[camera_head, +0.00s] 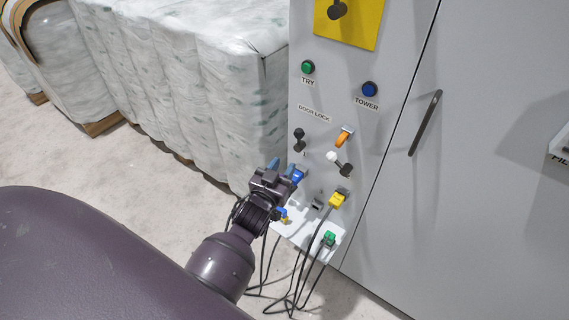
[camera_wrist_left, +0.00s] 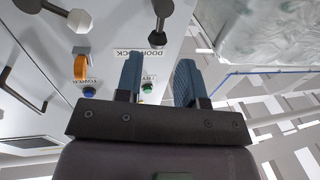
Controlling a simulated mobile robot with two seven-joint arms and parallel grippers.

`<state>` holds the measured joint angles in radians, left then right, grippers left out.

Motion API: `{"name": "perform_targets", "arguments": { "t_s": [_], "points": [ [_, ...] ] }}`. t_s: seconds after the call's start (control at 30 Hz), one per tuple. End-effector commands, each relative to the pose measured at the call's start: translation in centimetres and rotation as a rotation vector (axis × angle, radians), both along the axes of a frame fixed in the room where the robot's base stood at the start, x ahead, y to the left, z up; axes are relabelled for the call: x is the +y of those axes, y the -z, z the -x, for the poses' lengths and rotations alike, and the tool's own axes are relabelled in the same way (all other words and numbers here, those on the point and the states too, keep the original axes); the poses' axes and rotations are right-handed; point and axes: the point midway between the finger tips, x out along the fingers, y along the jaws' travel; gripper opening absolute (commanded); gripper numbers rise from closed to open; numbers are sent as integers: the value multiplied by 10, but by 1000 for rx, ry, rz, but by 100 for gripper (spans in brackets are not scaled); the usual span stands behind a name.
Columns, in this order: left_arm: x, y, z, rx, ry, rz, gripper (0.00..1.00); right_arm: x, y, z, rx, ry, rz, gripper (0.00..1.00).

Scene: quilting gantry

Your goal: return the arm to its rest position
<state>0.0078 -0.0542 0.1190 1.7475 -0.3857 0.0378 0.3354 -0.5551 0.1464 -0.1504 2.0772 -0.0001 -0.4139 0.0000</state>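My left arm comes in from the lower left in the head view. Its gripper (camera_head: 283,167) is in front of the lower left part of the grey cabinet panel (camera_head: 318,120). In the left wrist view the two blue-grey fingers (camera_wrist_left: 159,75) stand apart with nothing held between them. Beyond them the panel shows upside down, with its door lock label. The gripper hides part of the panel's lower left corner. I cannot tell its exact distance from the panel. My right gripper is in neither view.
The panel carries a green button (camera_head: 308,67), a blue button (camera_head: 369,89), an orange switch (camera_head: 344,136) and black and white levers. A yellow plug (camera_head: 338,199), a green plug (camera_head: 329,239) and hanging black cables (camera_head: 297,275) are close to my gripper. Wrapped bales (camera_head: 190,70) stand left.

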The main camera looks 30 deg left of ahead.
Motion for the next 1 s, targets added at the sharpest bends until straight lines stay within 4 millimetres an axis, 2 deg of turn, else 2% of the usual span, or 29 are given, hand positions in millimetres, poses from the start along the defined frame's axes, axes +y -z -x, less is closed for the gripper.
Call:
{"name": "perform_targets", "arguments": {
  "t_s": [0.47,0.63,0.73,0.87,1.0],
  "points": [
    [0,0,0,1,0,-3,36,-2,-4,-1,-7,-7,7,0],
    [3,5,0,50,-19,-37,36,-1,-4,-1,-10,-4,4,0],
    [-2,-2,-1,85,-20,-42,36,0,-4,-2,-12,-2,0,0],
    [-6,2,20,175,3,-55,36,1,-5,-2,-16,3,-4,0],
    [-11,14,52,268,35,-64,36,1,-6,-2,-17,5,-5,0]
  ]
}}
